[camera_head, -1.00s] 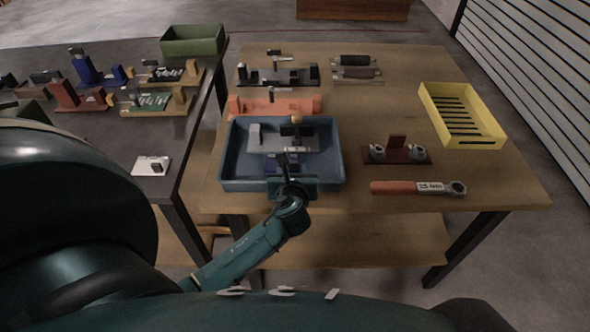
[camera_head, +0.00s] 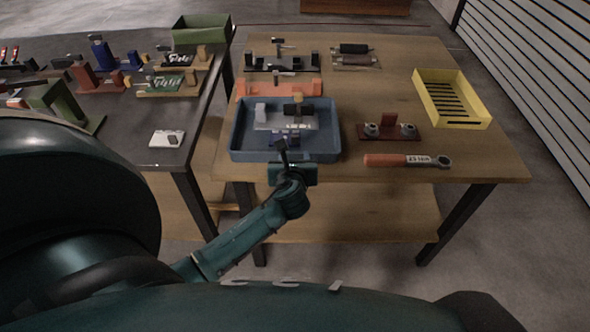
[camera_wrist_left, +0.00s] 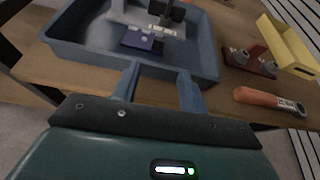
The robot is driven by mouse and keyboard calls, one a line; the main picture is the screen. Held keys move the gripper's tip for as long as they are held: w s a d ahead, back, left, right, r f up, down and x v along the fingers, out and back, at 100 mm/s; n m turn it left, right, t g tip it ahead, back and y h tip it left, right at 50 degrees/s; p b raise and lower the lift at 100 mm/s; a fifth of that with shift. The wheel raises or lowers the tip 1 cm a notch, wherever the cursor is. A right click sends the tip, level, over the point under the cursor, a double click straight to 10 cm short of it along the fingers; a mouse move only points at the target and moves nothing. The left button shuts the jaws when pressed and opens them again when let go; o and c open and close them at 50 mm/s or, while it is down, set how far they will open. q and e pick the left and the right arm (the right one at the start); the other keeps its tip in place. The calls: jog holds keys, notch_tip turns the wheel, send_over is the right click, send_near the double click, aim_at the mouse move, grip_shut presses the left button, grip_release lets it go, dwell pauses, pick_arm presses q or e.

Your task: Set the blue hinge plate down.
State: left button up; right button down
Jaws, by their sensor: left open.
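The blue hinge plate (camera_wrist_left: 143,41) lies in the blue-grey tray (camera_wrist_left: 92,52), at the front edge of a grey fixture. In the head view the plate (camera_head: 292,136) is small and partly hidden by my left gripper. My left gripper (camera_wrist_left: 158,84) is open and empty, its two fingers apart at the tray's front wall. The fingers are clear of the plate. In the head view the gripper (camera_head: 283,154) is at the front of the tray (camera_head: 240,143). My right gripper is in neither view.
The grey fixture (camera_head: 270,118) with upright blocks shares the tray. To the right are a red-handled wrench (camera_head: 385,160), a dark red stand (camera_head: 390,132) and a yellow crate (camera_head: 475,119). An orange-red part (camera_head: 265,88) is behind the tray. Bare wood shows front right.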

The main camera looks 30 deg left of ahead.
pick_arm(q)
jog(key=s+d+f+n+g+h, duration=0.1)
jog(key=s+d+f+n+h, duration=0.3)
jog(key=s+d+n, duration=0.3)
jog(key=s+d+f+n+h, duration=0.5)
jog(key=s+d+n, duration=0.2)
jog(key=s+n, duration=0.7)
jog(key=shift+d+n+g, duration=0.25)
jog(key=shift+n+g, duration=0.15)
jog(key=shift+n, duration=2.4)
jog(key=shift+f, duration=0.1)
